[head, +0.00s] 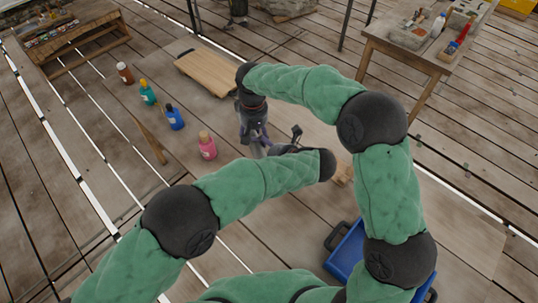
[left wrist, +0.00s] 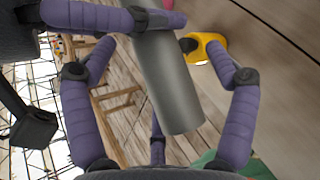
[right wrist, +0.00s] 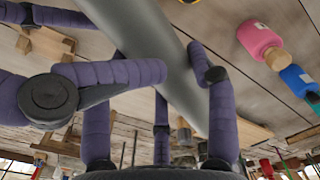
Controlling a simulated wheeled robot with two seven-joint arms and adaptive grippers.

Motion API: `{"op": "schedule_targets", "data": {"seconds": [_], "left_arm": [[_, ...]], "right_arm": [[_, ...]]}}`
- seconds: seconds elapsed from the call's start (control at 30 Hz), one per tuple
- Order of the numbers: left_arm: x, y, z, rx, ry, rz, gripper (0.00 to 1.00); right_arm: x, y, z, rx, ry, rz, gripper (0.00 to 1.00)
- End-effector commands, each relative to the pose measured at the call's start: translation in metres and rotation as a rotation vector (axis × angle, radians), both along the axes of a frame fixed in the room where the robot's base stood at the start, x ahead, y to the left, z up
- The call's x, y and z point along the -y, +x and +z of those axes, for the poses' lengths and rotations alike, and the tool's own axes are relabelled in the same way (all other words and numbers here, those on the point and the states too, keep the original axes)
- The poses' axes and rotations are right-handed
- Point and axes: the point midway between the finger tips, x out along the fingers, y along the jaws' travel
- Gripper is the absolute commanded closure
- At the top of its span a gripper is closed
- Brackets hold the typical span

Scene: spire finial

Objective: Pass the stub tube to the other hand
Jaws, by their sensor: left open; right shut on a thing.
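The stub tube (left wrist: 172,85) is a plain grey cylinder. In the head view only a small part of it (head: 257,151) shows below my right gripper (head: 254,130). My right gripper is shut on the tube, which also runs between its purple fingers in the right wrist view (right wrist: 165,45). My left gripper (head: 286,145) is open beside the lower part of the tube. In the left wrist view the tube's free end hangs between the spread left fingers, with a gap on each side. Fingers of both hands overlap closely, so exact contact is partly hidden.
Brown, green, blue and pink bottles (head: 207,147) stand on the plank floor at left. A wooden board (head: 207,71) lies behind. A workbench (head: 397,47) with tools is at upper right. A blue crate (head: 345,254) sits at lower right, partly behind my arm.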

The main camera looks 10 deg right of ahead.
Motion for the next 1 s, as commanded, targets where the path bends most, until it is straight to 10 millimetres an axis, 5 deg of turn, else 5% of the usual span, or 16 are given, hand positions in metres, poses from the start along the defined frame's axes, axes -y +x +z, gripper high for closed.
{"op": "schedule_targets", "data": {"seconds": [0.43,0.7,0.77,0.8,0.87,1.0], "left_arm": [[-0.0046,0.0043,-0.0051,-0.001,0.000,0.000,0.17],[-0.0039,0.0045,-0.0054,-0.001,-0.001,-0.002,0.90],[-0.0038,0.0045,-0.0056,-0.001,-0.002,-0.002,0.90],[-0.0035,0.0049,-0.0047,0.001,-0.002,-0.003,0.90],[-0.0034,0.0049,-0.0048,0.001,-0.002,-0.003,0.90],[-0.0035,0.0049,-0.0047,0.001,-0.002,-0.003,0.90]], "right_arm": [[0.0000,0.0004,0.0009,0.002,0.000,0.000,0.88],[-0.0007,0.0000,0.0011,0.001,0.001,-0.001,0.88],[-0.0011,-0.0002,0.0013,0.000,0.002,-0.002,0.88],[-0.0013,-0.0003,0.0015,0.000,0.003,-0.002,0.31],[-0.0015,-0.0005,0.0015,-0.001,0.003,-0.002,0.15],[-0.0012,-0.0005,0.0011,-0.001,0.003,-0.002,0.15]]}}
